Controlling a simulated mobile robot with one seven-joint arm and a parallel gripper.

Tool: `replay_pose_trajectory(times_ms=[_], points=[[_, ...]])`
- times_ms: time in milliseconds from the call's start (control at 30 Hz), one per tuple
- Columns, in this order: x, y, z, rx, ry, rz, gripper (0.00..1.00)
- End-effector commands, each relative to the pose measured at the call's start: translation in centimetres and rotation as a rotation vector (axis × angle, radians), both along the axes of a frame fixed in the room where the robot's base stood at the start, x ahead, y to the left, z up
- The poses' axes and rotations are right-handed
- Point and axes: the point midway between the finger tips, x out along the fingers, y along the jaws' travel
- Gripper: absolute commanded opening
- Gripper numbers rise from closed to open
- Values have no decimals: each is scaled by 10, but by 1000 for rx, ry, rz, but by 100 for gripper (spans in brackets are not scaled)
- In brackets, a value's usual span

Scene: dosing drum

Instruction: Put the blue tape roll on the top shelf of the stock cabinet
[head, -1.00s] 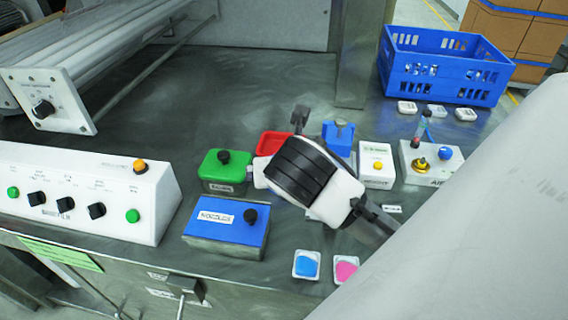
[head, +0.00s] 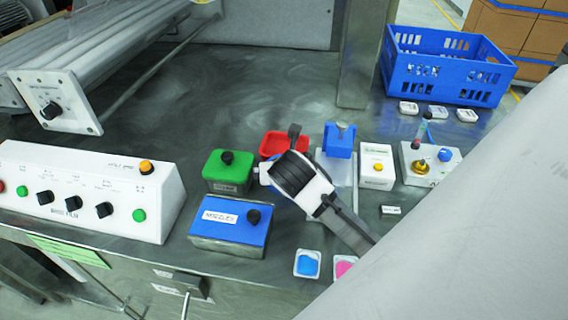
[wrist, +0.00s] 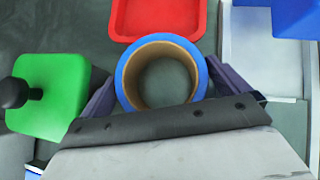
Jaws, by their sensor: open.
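The blue tape roll (wrist: 163,75), a blue ring with a brown cardboard core, lies flat on the grey worktop in the wrist view. My gripper (wrist: 166,88) is open, with one dark finger on each side of the roll. I cannot tell whether the fingers touch it. In the head view my gripper hides most or all of the roll. I cannot make out the stock cabinet in either view.
A green box (head: 228,173) with a black knob stands left of my gripper. A red tray (head: 283,143) lies just behind, and a blue holder (head: 339,140) stands to the right. A blue box (head: 230,225) is in front.

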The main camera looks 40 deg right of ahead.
Motion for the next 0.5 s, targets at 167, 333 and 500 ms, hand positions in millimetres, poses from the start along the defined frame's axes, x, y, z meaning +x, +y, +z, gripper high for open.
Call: replay_pose_trajectory(times_ms=[167, 333, 500], points=[[2, -1, -2, -2, -1, 1, 100], [2, -1, -2, -1, -1, 0, 88], [1, -1, -2, -1, -1, 0, 66]])
